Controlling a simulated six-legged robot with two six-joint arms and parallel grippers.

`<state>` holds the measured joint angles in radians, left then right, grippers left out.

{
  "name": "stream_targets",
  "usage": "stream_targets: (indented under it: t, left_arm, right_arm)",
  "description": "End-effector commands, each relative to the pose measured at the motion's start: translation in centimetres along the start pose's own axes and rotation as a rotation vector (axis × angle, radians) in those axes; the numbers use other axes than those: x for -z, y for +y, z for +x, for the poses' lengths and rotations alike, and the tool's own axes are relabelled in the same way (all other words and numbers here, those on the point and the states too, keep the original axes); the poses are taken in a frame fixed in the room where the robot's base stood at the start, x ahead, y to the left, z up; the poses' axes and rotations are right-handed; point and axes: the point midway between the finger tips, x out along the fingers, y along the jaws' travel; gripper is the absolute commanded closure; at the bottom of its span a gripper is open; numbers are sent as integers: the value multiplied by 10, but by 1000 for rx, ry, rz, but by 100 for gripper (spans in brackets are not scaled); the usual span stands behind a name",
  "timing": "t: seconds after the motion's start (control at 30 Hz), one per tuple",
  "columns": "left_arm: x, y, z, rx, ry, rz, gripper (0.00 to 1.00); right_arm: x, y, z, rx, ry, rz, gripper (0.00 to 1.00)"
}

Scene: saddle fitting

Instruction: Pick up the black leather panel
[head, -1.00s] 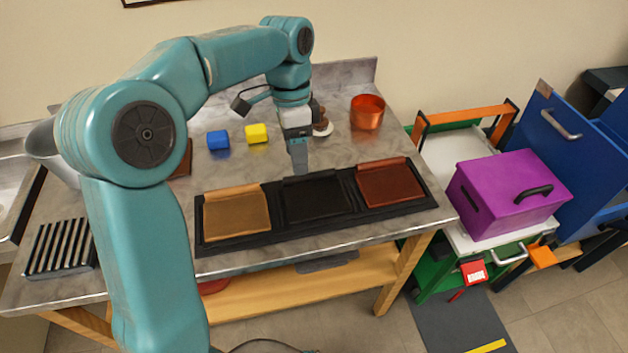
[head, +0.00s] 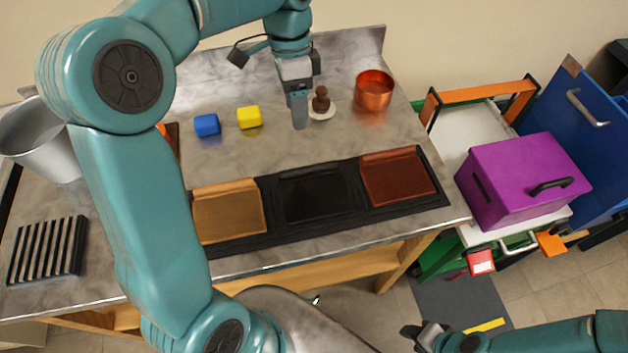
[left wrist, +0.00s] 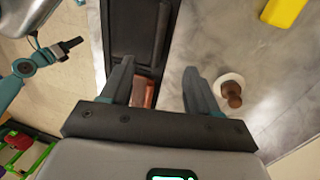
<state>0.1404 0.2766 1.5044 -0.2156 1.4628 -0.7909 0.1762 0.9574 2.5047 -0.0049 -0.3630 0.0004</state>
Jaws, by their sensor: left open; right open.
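The black leather panel (head: 318,195) lies flat in the middle compartment of a long black tray (head: 240,247). A tan panel (head: 228,214) lies to its left and a red-brown panel (head: 398,178) to its right. My left gripper (head: 299,118) is open and empty, beyond the tray's far edge and apart from the panel. In the left wrist view its two fingers (left wrist: 157,88) are spread, with the dark tray beyond them. The red-brown panel (left wrist: 143,93) shows partly between them. My right gripper (head: 424,332) is low at the bottom right, away from the table.
A blue block (head: 207,125), a yellow block (head: 249,117), a brown stamp-like object (head: 321,99) on a white disc and a copper pot (head: 374,91) stand behind the tray. A ribbed rack (head: 47,250) is at left. A purple box (head: 525,180) is at right.

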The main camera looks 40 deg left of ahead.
Motion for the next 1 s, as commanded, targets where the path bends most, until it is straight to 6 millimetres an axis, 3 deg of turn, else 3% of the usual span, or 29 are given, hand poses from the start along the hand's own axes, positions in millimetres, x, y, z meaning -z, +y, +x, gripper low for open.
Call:
stream_targets:
  t: [0.4, 0.67, 1.0]
  left_arm:
    - [0, 5, 90, -4, -3, 0, 40]
    - [1, 3, 112, -2, -3, 0, 40]
    - [5, 0, 158, -2, -2, 0, 40]
  right_arm:
    - [0, 2, 6, 0, 0, 0, 57]
    - [0, 2, 6, 0, 0, 0, 57]
    - [0, 0, 2, 0, 0, 0, 57]
